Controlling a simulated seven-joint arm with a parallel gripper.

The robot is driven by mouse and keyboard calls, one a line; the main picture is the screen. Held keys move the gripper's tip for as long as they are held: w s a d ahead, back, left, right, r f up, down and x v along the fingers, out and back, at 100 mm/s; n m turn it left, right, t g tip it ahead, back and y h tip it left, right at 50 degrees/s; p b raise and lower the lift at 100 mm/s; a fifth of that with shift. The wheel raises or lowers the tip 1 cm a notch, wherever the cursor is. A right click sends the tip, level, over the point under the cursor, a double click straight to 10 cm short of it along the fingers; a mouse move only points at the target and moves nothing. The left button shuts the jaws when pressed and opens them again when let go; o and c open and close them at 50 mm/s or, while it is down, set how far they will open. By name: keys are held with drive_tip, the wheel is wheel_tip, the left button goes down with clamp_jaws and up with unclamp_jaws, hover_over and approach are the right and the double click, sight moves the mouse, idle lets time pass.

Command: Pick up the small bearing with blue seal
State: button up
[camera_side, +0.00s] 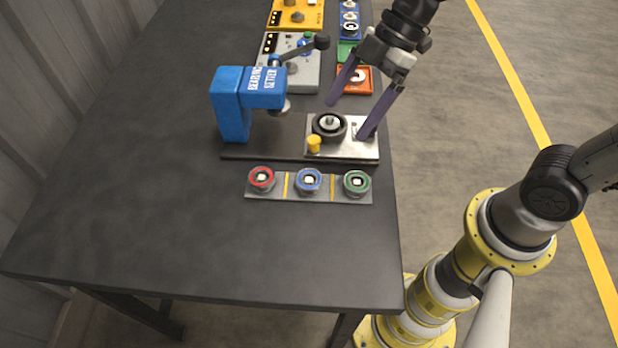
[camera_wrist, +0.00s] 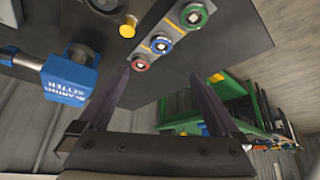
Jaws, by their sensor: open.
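The small bearing with the blue seal (camera_side: 309,181) sits in the middle of a grey tray (camera_side: 272,190), between a red-sealed bearing (camera_side: 261,178) and a green-sealed bearing (camera_side: 356,182). In the wrist view the blue-sealed bearing (camera_wrist: 161,43) lies beyond the fingertips, between the red-sealed (camera_wrist: 139,64) and green-sealed (camera_wrist: 194,15) ones. My gripper (camera_side: 346,118) is open and empty, with its dark purple fingers spread wide. In the side view it is over the metal plate behind the tray, apart from the bearings. The wrist view shows both fingers (camera_wrist: 166,76) with nothing between them.
A blue bearing setter press (camera_side: 232,105) stands left of a metal plate (camera_side: 366,150) with a dark round hub (camera_side: 329,125) and a yellow knob (camera_side: 314,144). A grey lever box (camera_side: 290,70) and an orange unit (camera_side: 353,79) stand behind. The table's front is clear.

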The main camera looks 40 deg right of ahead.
sight(309, 179)
drive_tip(key=x, duration=1.4)
drive_tip(key=shift+s, duration=0.1)
drive_tip(key=c, duration=1.6)
